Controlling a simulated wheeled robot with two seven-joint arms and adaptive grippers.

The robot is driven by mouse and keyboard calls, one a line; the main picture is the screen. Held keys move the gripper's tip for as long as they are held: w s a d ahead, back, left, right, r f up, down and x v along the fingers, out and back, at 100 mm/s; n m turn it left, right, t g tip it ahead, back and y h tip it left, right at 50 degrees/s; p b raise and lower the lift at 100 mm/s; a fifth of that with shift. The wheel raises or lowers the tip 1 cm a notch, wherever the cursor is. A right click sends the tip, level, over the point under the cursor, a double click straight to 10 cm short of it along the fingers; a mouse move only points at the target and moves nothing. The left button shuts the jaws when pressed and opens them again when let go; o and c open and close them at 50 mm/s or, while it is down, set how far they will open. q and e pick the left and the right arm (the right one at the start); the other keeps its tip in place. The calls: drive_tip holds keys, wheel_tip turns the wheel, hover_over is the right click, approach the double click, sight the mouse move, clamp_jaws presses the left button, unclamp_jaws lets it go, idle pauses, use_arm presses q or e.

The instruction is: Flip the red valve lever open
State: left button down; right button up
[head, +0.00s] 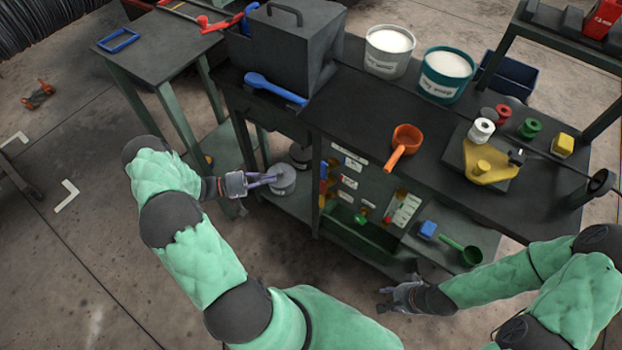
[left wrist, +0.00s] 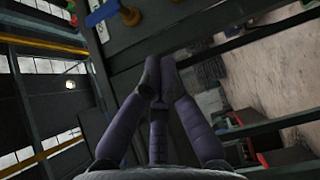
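Grey cans (head: 283,178) stand on the low shelf by my left gripper. A red-handled tool (head: 222,23) lies on top at the back left. The floor at left is mostly clear.

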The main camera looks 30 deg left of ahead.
sight(325, 184)
use_arm(q)
drive_tip(key=s+d+b+x, duration=0.2)
drive_tip(key=b+x, duration=0.1)
drive_tip(key=x, duration=1)
drive_tip(key=shift+s, duration=0.15)
